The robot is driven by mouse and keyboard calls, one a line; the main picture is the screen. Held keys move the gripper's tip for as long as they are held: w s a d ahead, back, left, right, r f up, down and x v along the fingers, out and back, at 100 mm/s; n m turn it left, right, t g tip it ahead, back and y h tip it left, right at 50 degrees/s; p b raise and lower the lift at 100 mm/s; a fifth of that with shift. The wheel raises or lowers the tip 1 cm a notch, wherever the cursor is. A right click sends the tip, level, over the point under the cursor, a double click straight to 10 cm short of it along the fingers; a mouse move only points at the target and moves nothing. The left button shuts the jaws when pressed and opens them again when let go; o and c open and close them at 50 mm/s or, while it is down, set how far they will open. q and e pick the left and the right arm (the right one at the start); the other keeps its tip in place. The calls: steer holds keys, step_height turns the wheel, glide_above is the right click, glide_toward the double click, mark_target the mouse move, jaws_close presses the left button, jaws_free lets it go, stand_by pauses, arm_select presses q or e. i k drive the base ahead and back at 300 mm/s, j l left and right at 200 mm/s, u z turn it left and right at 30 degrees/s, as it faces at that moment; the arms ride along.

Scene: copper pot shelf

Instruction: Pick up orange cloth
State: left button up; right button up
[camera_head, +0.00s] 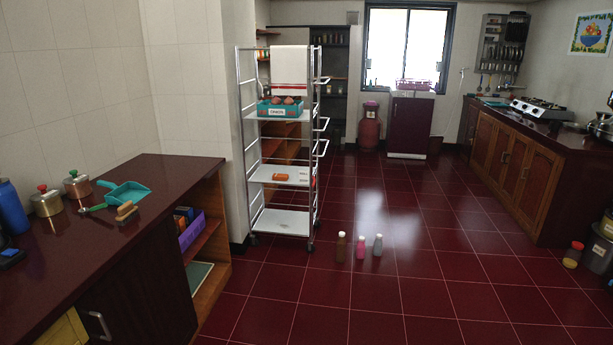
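A small orange item (281,177), which looks like a folded or rolled cloth, lies on the middle shelf of the white wire rack (265,174). It is too small to tell for certain what it is. The rack stands on the floor beside the wall's end, beyond the dark red counter. Neither of my grippers shows in the head view.
A dark red counter (150,175) fills the left, with copper pots (46,201), a teal dustpan (123,194) and a brush on it. Three bottles (361,246) stand on the floor before the rack. The red tiled floor (400,290) is open to the right.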

mark_target(276, 176)
steer(key=i, duration=1.95)
